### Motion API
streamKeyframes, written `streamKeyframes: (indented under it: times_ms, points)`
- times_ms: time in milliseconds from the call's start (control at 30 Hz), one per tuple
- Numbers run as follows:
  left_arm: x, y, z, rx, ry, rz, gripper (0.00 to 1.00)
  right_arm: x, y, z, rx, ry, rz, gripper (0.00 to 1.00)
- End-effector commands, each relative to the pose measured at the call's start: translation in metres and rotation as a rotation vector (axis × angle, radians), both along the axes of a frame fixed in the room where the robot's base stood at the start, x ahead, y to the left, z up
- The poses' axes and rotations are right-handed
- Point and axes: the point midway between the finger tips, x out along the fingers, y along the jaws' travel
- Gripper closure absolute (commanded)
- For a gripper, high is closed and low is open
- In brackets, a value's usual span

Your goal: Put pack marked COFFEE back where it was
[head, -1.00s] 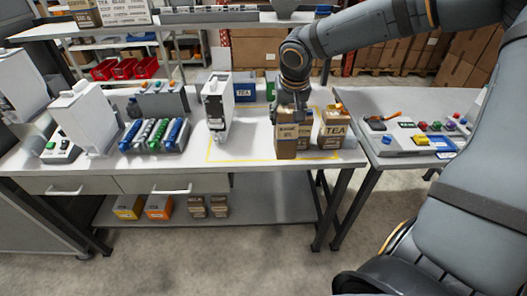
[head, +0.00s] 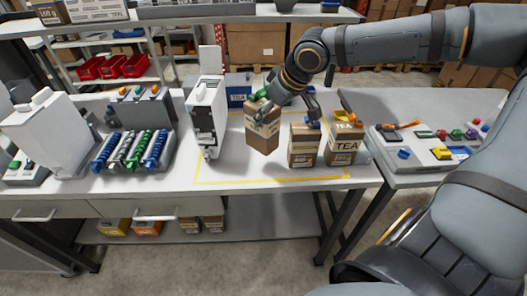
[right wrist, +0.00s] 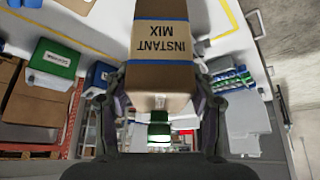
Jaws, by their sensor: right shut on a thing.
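The pack is tilted and appears to hang just over the table. A second brown pack (head: 302,150) with a dark label stands to its right; its lettering is too small to read. A brown pack marked TEA (head: 345,148) stands further right. I can read COFFEE on no pack. My left gripper is out of view.
A yellow outline (head: 225,181) marks the white tabletop. A rack of coloured coils (head: 132,148) is further left. The front of the outlined area is clear.

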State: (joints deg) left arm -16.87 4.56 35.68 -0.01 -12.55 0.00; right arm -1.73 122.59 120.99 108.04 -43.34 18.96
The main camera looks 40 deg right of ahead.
Motion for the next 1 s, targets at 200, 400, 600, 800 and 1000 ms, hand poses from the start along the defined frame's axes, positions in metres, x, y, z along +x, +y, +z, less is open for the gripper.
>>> streamKeyframes:
  times_ms: [200, 400, 600, 800, 1000]
  points:
    - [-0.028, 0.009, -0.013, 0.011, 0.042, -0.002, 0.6, 0.0, 0.0, -0.043, 0.001, 0.002, 0.001, 0.95]
    - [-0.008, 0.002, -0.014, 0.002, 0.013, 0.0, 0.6, 0.0, 0.0, -0.054, 0.001, 0.002, -0.001, 0.95]
    - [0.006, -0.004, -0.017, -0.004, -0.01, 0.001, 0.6, 0.0, 0.0, -0.083, 0.001, 0.002, 0.0, 0.95]
    - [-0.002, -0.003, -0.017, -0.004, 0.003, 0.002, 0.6, 0.0, 0.0, -0.083, 0.001, 0.0, -0.002, 0.95]
    - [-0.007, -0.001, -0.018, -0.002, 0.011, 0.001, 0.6, 0.0, 0.0, -0.085, 0.001, 0.001, -0.002, 0.35]
